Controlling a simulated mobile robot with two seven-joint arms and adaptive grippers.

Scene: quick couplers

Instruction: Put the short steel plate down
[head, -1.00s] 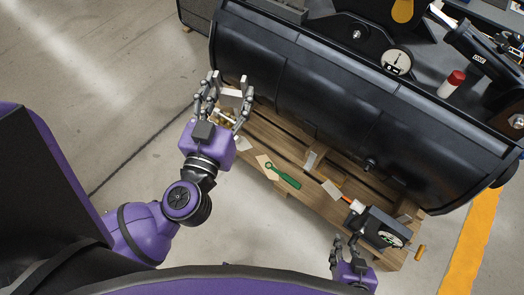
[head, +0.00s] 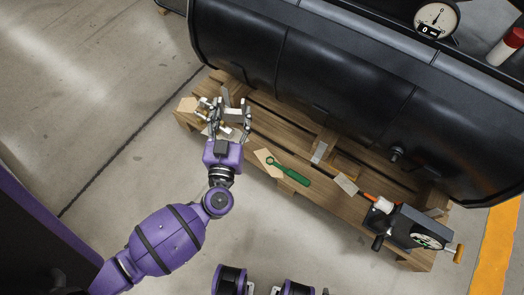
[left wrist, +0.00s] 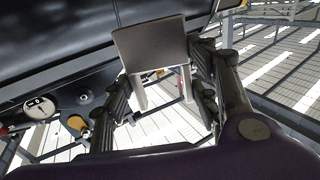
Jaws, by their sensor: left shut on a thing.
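The short steel plate is a flat grey rectangular piece (left wrist: 152,46) between the fingers of my left gripper in the left wrist view. My left gripper (head: 227,108) is shut on it, over the left end of the wooden pallet (head: 262,132) in the head view. There the plate is small and partly hidden by the fingers, and I cannot tell whether it touches anything below. Some light metal pieces show close around the fingers. My right gripper is not in view.
A large black bucket (head: 300,75) rises behind the pallet. On the pallet lie a green-handled tool (head: 290,173), pale tags (head: 346,184) and a black device with a dial (head: 420,230). Bare floor lies at the left and front.

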